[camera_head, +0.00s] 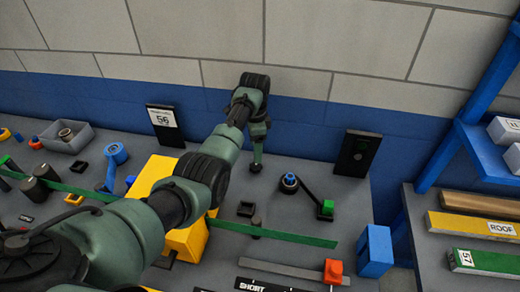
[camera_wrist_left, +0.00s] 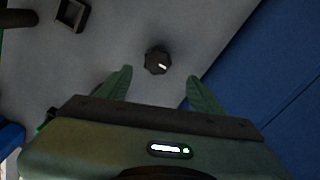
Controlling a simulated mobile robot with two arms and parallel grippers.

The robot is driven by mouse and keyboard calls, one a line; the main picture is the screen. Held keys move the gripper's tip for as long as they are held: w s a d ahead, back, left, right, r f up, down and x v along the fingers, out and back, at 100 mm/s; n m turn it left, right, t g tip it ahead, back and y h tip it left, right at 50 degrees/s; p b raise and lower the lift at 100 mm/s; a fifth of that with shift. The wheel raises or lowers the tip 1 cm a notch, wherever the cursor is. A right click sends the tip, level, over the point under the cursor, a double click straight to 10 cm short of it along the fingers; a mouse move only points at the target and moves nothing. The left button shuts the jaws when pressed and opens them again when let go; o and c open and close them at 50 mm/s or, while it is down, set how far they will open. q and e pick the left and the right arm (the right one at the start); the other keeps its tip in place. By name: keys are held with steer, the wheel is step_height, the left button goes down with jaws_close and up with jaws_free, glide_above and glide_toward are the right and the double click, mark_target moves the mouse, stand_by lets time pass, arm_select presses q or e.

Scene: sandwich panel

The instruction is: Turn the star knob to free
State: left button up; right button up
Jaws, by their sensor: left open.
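A dark, roundish knob with a short white mark on its top (camera_wrist_left: 157,60) stands on the grey panel in the left wrist view. I take it to be the star knob; its mark points to the right and slightly down. My left gripper (camera_wrist_left: 159,74) is open, with its green fingers apart. In this view the knob appears between the fingertips and slightly beyond them, with no visible contact. In the head view my left gripper (camera_head: 256,166) points down at the back of the grey panel (camera_head: 315,235). My right gripper is not in view.
A numbered sign (camera_head: 163,120) and a black upright plate (camera_head: 358,153) stand at the back near the blue wall. A yellow block (camera_head: 188,238) lies beside my arm.

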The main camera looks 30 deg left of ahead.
mark_target(256, 166)
arm_select(q)
steer(key=shift+f, duration=0.2)
steer(key=f, duration=0.1)
steer(key=s+f, duration=0.1)
steer(key=f, duration=0.1)
steer(key=shift+d+f, duration=0.1)
steer(key=shift+d, duration=0.05)
step_height(256, 166, down, 2)
steer(key=shift+w+f, duration=0.15)
steer(key=shift+f, duration=0.65)
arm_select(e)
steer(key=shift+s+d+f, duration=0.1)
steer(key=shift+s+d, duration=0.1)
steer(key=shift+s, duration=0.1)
arm_select(q)
steer(key=c, duration=1.3)
steer(key=shift+c, duration=0.2)
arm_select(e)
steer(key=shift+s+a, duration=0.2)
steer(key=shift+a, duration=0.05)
